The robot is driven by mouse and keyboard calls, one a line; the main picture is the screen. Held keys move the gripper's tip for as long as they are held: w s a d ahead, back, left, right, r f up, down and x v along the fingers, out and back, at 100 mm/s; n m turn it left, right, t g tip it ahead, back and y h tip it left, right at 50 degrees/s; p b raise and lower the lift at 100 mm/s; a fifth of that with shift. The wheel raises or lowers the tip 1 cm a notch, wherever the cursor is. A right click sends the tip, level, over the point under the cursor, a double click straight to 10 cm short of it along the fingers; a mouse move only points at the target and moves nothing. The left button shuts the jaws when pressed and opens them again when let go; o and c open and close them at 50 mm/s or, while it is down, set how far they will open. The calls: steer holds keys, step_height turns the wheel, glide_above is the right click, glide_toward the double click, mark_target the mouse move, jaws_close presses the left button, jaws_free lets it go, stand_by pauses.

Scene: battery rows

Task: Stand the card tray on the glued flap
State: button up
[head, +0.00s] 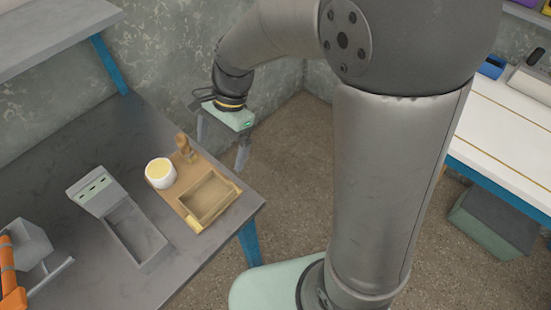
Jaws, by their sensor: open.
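A shallow tan card tray (208,198) lies on a brown board (180,196) near the right corner of the grey table. A pale yellow strip shows along the tray's near left edge and looks like the glued flap (196,225), but I cannot tell for sure. My gripper (221,155) is open and empty, fingers pointing down. In the picture it is above and to the right of the board, apart from the tray.
A grey device with an empty trough (133,231) lies to the left. Orange and grey equipment (28,245) is at the far left. A white-topped bench (505,125) is at right.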

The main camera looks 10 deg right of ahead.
steer(key=s+d+n+t+h, duration=0.1)
steer(key=s+d+n, duration=0.4)
steer(key=d, duration=0.3)
steer(key=s+d+r+n+t+h, duration=0.1)
steer(key=s+d+n+t+h, duration=0.1)
steer(key=s+d+n, duration=0.4)
steer(key=d, duration=0.2)
steer(key=shift+s+d+r, duration=0.15)
steer(key=shift+s+d, duration=0.15)
steer(key=shift+s, duration=0.1)
